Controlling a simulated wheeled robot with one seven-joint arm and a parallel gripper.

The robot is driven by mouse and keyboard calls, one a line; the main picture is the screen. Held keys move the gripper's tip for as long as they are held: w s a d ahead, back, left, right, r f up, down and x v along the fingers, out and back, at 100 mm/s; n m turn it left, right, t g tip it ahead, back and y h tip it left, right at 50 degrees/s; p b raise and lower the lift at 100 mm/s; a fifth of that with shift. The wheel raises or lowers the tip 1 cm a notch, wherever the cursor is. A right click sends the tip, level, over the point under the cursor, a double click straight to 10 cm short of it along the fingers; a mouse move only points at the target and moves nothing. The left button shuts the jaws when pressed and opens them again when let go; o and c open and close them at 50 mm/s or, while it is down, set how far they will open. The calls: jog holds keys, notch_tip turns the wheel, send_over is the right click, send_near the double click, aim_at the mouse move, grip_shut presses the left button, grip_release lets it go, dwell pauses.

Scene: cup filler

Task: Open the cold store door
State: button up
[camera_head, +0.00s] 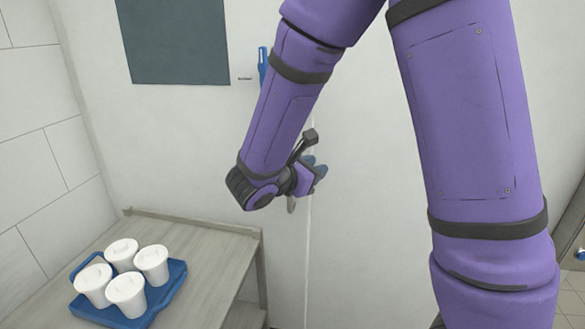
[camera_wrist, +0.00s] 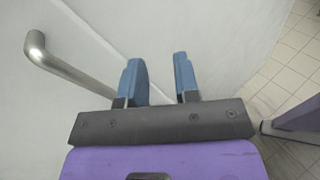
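The cold store door appears as a large pale panel (camera_head: 360,200), with a vertical seam running beside my gripper in the head view. A metal bar handle (camera_wrist: 70,68) stands off the pale surface on the left of the wrist view. Its lower end runs behind the gripper body, beside the left finger. My gripper (camera_wrist: 160,75) has its two blue fingers apart, with only pale surface showing between them. Contact with the handle cannot be told.
A grey table (camera_head: 205,265) stands at the lower left. On it is a blue tray (camera_head: 165,297) with several white lidded cups (camera_head: 122,252). A dark panel (camera_head: 175,40) and a blue fitting (camera_head: 263,65) are on the wall.

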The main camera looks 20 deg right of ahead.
jog(key=w+a+f+n+t+y, duration=0.1)
jog(key=w+a+f+n+t, duration=0.5)
jog(key=a+n, duration=0.1)
jog(key=x, duration=1)
grip_shut()
